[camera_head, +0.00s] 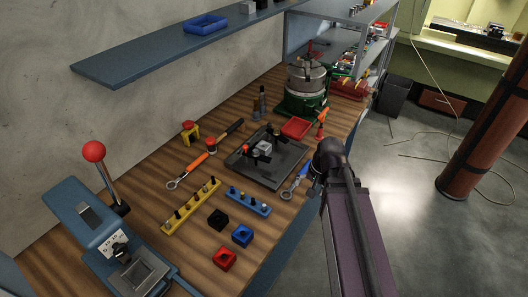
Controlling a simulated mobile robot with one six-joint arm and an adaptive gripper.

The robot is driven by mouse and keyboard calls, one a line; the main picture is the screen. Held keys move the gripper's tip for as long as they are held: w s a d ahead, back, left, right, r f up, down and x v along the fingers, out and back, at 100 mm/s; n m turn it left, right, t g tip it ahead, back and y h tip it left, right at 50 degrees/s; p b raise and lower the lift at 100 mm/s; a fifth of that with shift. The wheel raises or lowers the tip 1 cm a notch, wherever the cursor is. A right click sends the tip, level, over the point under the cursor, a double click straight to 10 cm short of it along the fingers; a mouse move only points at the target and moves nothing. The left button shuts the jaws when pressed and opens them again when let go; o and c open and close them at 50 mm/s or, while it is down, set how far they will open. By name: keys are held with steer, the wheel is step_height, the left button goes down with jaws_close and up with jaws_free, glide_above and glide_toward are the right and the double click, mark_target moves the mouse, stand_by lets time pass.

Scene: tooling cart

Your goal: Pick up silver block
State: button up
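A small silver block (265,147) sits on a dark square plate (283,172) in the middle of the wooden bench, with small dark clamp-like parts close around it. Another small grey block (247,7) stands on the wall shelf beside a blue tray. My arm rises from the bottom right. My gripper (316,178) seems to be the dark part at the arm's far end, right of the plate and apart from the silver block. Its fingers are too small and hidden to read.
A blue wrench (295,182) lies between the plate and my arm. A green-based round chuck (306,82) and a red tray (297,128) stand behind the plate. Red, blue and black blocks, pin racks and a red-knobbed lever machine (96,217) occupy the near bench. Open floor lies right.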

steer(key=w+a+m+y+b, duration=0.1)
steer(key=w+m, duration=0.1)
steer(key=m, duration=0.1)
steer(key=w+a+m+t+y+b, duration=0.1)
steer(key=w+m+y, duration=0.1)
steer(key=w+m, duration=0.1)
steer(key=w+a+f+m+t+y+b, duration=0.1)
steer(key=w+m+b, duration=0.1)
steer(key=w+m, duration=0.1)
steer(key=shift+a+f+y, duration=0.1)
steer(key=shift+a+y, duration=0.15)
steer(key=shift+y, duration=0.05)
steer(key=w+m+t+y+b, duration=0.1)
steer(key=w+m, duration=0.1)
steer(key=m, duration=0.1)
steer(key=w+r+m+t+y+b, duration=0.1)
steer(key=w+m, duration=0.2)
steer(key=w+r+m+t+y+b, duration=0.1)
steer(key=w+m+t+y+b, duration=0.1)
steer(key=w+m, duration=0.1)
steer(key=shift+r+m, duration=0.25)
steer(key=shift+m, duration=0.35)
steer(key=shift+w+d+r+m+t+y, duration=0.1)
steer(key=shift+w+r+m+t+y, duration=0.3)
steer(key=shift+m, duration=0.5)
steer(key=b, duration=0.4)
glide_toward(266, 146)
steer(key=shift+x, duration=2.3)
steer(key=shift+r, duration=0.15)
